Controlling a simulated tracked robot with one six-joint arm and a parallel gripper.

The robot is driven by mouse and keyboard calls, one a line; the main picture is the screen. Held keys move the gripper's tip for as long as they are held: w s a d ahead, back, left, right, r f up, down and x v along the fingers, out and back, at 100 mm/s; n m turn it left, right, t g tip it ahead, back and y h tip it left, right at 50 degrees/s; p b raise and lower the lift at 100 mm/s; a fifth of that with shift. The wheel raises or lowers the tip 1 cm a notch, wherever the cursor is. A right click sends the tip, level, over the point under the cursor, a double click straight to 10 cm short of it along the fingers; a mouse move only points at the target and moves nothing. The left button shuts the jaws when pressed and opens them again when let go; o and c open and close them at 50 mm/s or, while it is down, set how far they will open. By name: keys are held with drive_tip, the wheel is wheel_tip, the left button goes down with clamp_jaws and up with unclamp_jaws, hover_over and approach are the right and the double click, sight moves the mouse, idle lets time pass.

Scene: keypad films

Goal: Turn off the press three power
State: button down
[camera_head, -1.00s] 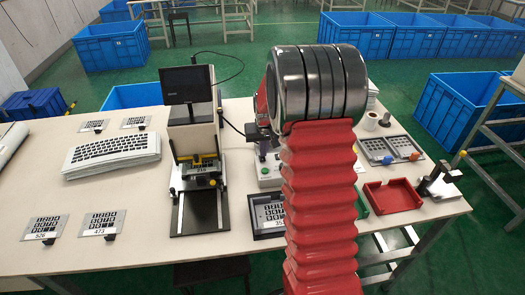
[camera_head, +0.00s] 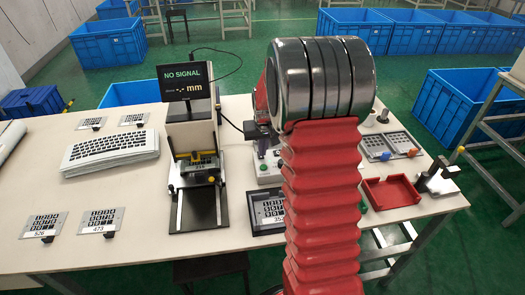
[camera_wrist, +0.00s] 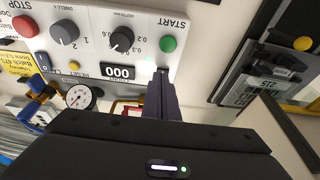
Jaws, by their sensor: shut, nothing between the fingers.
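The white control panel (camera_wrist: 140,62) fills the upper part of the wrist view. It carries a red STOP button (camera_wrist: 25,26), a black DWELL knob (camera_wrist: 65,31), a black depth knob (camera_wrist: 121,39), a green START button (camera_wrist: 168,44), a yellow RESET button (camera_wrist: 73,66) and a counter reading 000 (camera_wrist: 118,72). No label reading power is legible. My gripper (camera_wrist: 161,78) is shut and empty, its fingertips just below the START button; contact cannot be told. In the head view my red arm covers much of the panel (camera_head: 270,180). The display (camera_head: 187,82) reads "NO SIGNAL" and "-.- mm".
A pressure gauge (camera_wrist: 79,97) with blue and yellow fittings is at the panel's lower left. A press stand (camera_head: 196,135) is left of my arm. Keypad films (camera_head: 100,221) lie on the table. A red tray (camera_head: 391,193) is at right.

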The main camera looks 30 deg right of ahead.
drive_tip(key=v, duration=1.2)
drive_tip(key=shift+r, duration=0.35)
drive_tip(key=shift+d, duration=0.15)
